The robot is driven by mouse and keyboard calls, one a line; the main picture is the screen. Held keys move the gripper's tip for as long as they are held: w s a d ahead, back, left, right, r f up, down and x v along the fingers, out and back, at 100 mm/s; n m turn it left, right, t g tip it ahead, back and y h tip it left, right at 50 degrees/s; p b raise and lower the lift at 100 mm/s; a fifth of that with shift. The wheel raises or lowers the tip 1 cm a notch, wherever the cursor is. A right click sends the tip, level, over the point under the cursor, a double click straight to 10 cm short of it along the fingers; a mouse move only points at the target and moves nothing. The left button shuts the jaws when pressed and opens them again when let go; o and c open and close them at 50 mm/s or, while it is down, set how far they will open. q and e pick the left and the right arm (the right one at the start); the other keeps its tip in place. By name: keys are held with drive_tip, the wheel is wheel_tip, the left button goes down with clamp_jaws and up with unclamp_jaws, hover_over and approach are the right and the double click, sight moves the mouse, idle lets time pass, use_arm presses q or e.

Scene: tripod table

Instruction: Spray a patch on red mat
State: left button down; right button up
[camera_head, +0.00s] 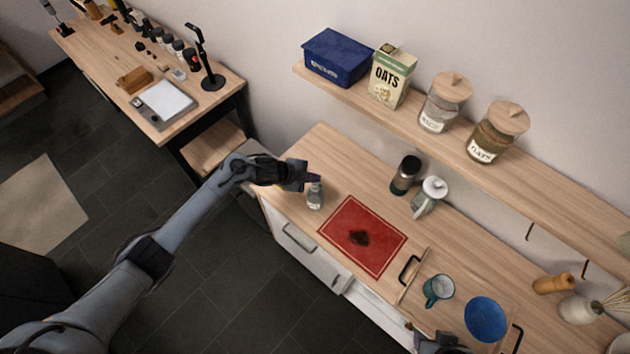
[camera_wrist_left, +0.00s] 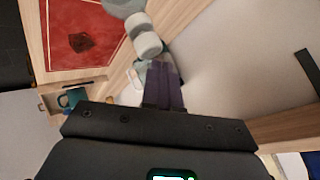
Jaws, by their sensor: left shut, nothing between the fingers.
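The red mat (camera_head: 341,229) lies flat on the wooden counter, with a dark brown patch (camera_head: 359,237) near its middle. Both mat (camera_wrist_left: 110,54) and patch (camera_wrist_left: 80,43) show at the upper left of the left wrist view. A small clear spray bottle (camera_head: 315,198) with a dark top stands upright on the counter, left of the mat. My left gripper (camera_head: 302,178) is at the bottle's top, shut with nothing between its fingers; whether it touches the bottle I cannot tell. A dark part at the head view's bottom edge may be my right gripper; its fingers cannot be made out.
A dark tumbler (camera_head: 405,175) and a pale lidded pitcher (camera_head: 429,197) stand behind the mat. A tray (camera_head: 410,292) with a teal mug (camera_head: 438,290) and blue bowl (camera_head: 486,319) lies to the right. A shelf (camera_head: 560,177) with a box and jars runs above the counter.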

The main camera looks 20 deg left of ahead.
sight(313, 184)
idle(0.4)
use_arm(q)
drive_tip(key=shift+f+b, duration=0.4)
drive_tip(key=shift+f, duration=0.05)
drive_tip(key=shift+r, duration=0.1)
drive_tip(key=shift+r+p, duration=0.35)
drive_tip(key=shift+p, duration=0.15)
drive_tip(key=shift+r, duration=0.1)
drive_tip(key=shift+r+p, duration=0.45)
wheel_tip(313, 184, up, 5)
drive_tip(key=p, duration=0.4)
idle(2.4)
